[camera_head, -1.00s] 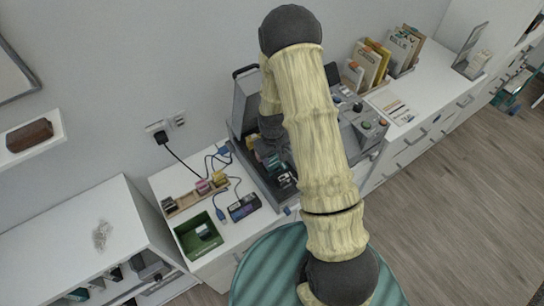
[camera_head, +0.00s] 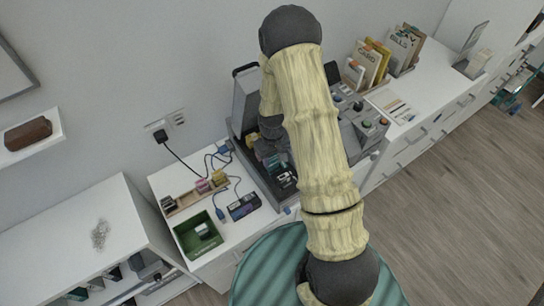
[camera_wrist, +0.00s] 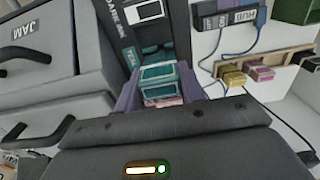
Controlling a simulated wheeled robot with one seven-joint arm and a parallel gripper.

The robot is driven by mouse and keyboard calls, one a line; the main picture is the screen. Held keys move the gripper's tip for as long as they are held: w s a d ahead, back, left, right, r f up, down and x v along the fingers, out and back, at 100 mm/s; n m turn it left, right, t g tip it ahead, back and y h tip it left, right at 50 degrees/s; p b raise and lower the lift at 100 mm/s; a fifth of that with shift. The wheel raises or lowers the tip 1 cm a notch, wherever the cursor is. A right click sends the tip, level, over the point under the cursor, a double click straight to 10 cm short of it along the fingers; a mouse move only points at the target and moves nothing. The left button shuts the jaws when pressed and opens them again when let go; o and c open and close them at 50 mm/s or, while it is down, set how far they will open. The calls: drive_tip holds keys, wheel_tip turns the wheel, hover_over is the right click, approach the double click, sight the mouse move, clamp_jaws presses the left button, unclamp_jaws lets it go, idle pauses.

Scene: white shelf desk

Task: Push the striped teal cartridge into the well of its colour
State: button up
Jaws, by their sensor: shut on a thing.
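The teal cartridge (camera_wrist: 160,76) with pale stripes is in the wrist view, between the two purple fingers of my gripper (camera_wrist: 158,88). The fingers are shut on its sides. Its far end meets a dark panel with a teal-edged slot and a teal label (camera_wrist: 130,57); how deep it sits I cannot tell. In the head view a bit of teal (camera_head: 272,161) shows beside my arm, at the open grey machine (camera_head: 246,92). My arm hides most of the gripper there.
A wooden rack (camera_head: 187,200) with pink and yellow cartridges, a green tray (camera_head: 183,244) and a dark hub (camera_head: 243,207) with blue cables are left of the machine.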

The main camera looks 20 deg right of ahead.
sight(272, 163)
drive_tip(key=shift+f+b, duration=1.3)
drive_tip(key=shift+f, duration=0.6)
drive_tip(key=o, duration=1.1)
drive_tip(key=shift+c, duration=0.2)
wheel_tip(272, 163, up, 17)
drive_tip(key=b, duration=0.2)
drive_tip(key=shift+r, duration=0.2)
drive_tip(key=s+r+m+t, duration=0.2)
drive_tip(key=s+r+m, duration=0.1)
drive_tip(key=s, duration=1.1)
drive_tip(key=shift+s+r+m+t, duration=0.15)
drive_tip(key=shift+r+m+t, duration=0.15)
drive_tip(key=shift+r, duration=0.6)
